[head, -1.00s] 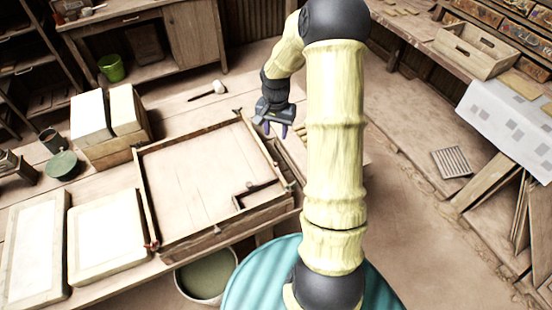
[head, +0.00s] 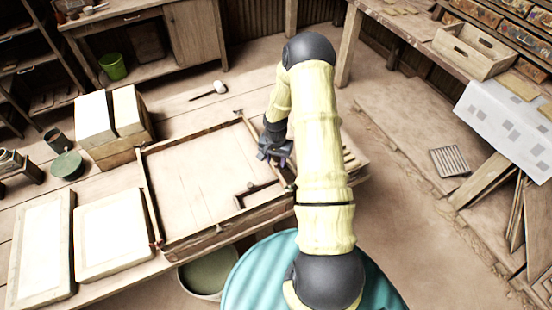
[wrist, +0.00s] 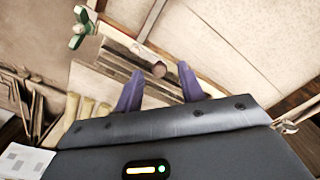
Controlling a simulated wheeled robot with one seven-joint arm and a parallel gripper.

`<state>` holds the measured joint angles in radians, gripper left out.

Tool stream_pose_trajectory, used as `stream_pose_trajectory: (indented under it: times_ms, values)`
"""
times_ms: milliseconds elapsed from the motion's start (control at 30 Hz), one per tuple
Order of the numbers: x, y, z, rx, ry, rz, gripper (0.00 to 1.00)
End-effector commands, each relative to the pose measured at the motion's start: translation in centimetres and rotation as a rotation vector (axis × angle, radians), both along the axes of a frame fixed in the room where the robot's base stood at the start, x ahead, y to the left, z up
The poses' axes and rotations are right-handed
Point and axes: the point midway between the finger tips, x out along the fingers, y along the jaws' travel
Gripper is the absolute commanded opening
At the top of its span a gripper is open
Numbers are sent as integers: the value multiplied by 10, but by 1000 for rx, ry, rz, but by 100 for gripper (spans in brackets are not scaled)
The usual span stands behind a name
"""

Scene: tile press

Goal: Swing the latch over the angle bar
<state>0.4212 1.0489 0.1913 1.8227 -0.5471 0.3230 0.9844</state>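My gripper (head: 276,157) hangs over the right edge of the wooden press frame (head: 185,243) in the head view. In the wrist view its two purple fingers (wrist: 160,68) are spread apart with nothing gripped. A round brown knob (wrist: 158,70) shows between the fingertips, by a wooden strip along the frame edge; it may be the latch's handle. I cannot tell whether the fingers touch it. A dark L-shaped bar (head: 252,191), probably the angle bar, lies at the front right of the frame's pale bed. My gripper and arm hide part of the frame's right side.
A green wing nut (wrist: 79,28) stands at the frame edge. Two pale framed panels (head: 112,235) lie left of the frame, and a boxed stack (head: 118,140) stands behind them. A white-headed mallet (head: 219,87) lies at the back.

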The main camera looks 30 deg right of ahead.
Motion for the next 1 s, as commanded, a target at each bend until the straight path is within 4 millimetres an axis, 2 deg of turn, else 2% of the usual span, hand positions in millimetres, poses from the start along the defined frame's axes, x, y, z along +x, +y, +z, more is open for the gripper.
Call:
stream_pose_trajectory:
  times_ms: [367,567,1000]
  values:
    - [0,0,-6,0,-1,1,39]
    - [0,0,-6,0,-1,1,0]
    - [0,1,-6,1,-2,45,0]
